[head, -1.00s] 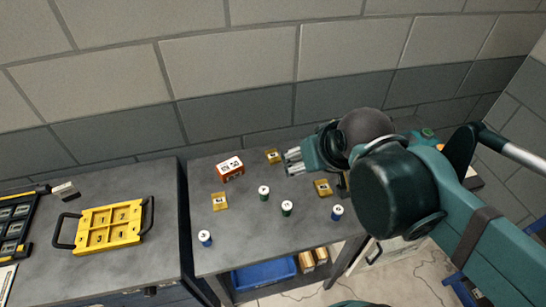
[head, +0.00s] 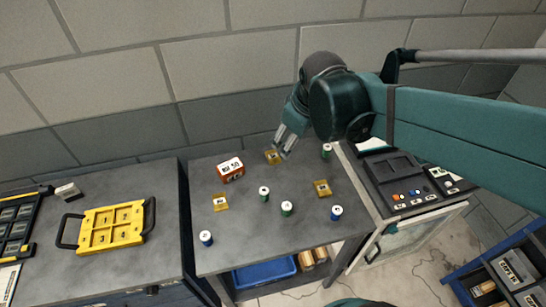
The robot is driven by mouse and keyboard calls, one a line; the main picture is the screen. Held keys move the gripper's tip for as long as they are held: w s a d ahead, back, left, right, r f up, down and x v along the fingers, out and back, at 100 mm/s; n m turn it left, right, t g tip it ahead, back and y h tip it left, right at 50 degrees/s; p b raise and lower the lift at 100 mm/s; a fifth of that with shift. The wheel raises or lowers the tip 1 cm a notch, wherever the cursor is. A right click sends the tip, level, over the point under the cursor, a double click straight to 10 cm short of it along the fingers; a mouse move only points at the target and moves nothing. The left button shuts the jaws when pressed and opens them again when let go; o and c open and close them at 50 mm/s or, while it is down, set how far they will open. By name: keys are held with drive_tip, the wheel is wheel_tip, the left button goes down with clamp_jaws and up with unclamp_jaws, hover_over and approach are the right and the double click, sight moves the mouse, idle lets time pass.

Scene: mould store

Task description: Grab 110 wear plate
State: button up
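Several small brass-yellow plates with labels lie on the grey bench: one at the back (head: 272,156), one at the front left (head: 220,202) and one at the right (head: 322,188). Their label numbers are too small to read, so I cannot tell which is the 110 wear plate. My gripper (head: 283,149) points down just right of the back plate, partly overlapping it in the view. Its two fingers look apart, with nothing visible between them. I cannot tell its exact height above the bench.
An orange-brown box (head: 230,169) stands left of the back plate. White-topped green (head: 286,209) and blue (head: 337,213) cylinders stand around the bench. A yellow tray with compartments (head: 88,245) is on the left bench. A control unit (head: 398,182) stands at the right.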

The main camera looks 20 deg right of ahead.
drive_tip(key=w+f+n+g+p, duration=0.2)
drive_tip(key=w+f+n, duration=0.5)
drive_tip(key=w, duration=0.4)
drive_tip(key=n+g+p, duration=0.1)
drive_tip(key=n+g, duration=0.1)
drive_tip(key=n, duration=0.3)
hover_over(273, 156)
wheel_tip(273, 156, down, 10)
drive_tip(key=shift+w+d+f+g, duration=0.1)
drive_tip(key=shift+f+g, duration=0.2)
drive_tip(key=shift+f, duration=0.5)
drive_tip(key=shift+f, duration=0.1)
drive_tip(key=shift+f, duration=1.2)
drive_tip(key=shift+f, duration=0.1)
drive_tip(key=shift+f, duration=2.5)
